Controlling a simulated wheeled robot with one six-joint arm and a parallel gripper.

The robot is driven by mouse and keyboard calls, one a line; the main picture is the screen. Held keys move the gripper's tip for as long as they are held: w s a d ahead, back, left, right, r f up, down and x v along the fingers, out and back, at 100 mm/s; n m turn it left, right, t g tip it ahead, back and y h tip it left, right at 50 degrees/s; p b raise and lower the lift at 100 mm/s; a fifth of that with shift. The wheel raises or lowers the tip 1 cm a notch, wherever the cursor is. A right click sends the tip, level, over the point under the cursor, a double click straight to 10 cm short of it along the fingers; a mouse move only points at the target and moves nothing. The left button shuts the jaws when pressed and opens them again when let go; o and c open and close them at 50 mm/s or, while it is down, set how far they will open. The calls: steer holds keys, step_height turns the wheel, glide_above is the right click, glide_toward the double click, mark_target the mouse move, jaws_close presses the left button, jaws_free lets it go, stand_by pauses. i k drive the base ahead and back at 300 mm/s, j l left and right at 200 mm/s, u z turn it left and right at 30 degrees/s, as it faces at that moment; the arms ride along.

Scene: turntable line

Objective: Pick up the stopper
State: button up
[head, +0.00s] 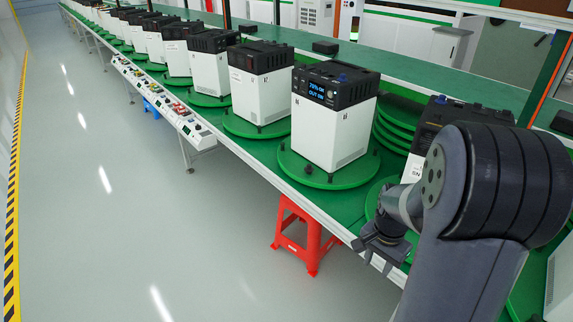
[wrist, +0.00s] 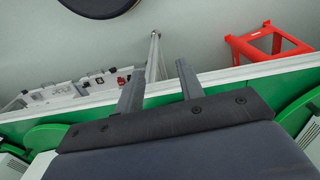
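No object is clearly identifiable as the stopper. A small dark knob (head: 308,169) stands on the front of the green turntable (head: 345,181), beside the white device with the lit blue display (head: 322,118); it may be the stopper, but it is too small to be sure. My gripper (head: 376,252) hangs by the bench's front edge, right of and nearer than that turntable. In the wrist view my gripper (wrist: 160,72) has its two fingers apart with nothing held between them. No stopper can be made out in the wrist view.
A long green bench (head: 360,200) carries a row of white devices with black tops on turntables. A red stool (head: 300,235) stands beneath its front edge. Control panels (head: 187,126) line the front farther along. The grey floor (head: 140,220) at left is clear.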

mark_target(309, 170)
steer(key=i+j, duration=0.5)
steer(key=i, duration=0.15)
steer(key=i+j+z, duration=0.1)
steer(key=i+j, duration=0.35)
steer(key=i, duration=0.15)
steer(key=i+l, duration=0.15)
steer(key=i, duration=0.15)
steer(key=i+l, duration=0.2)
steer(key=i, duration=0.1)
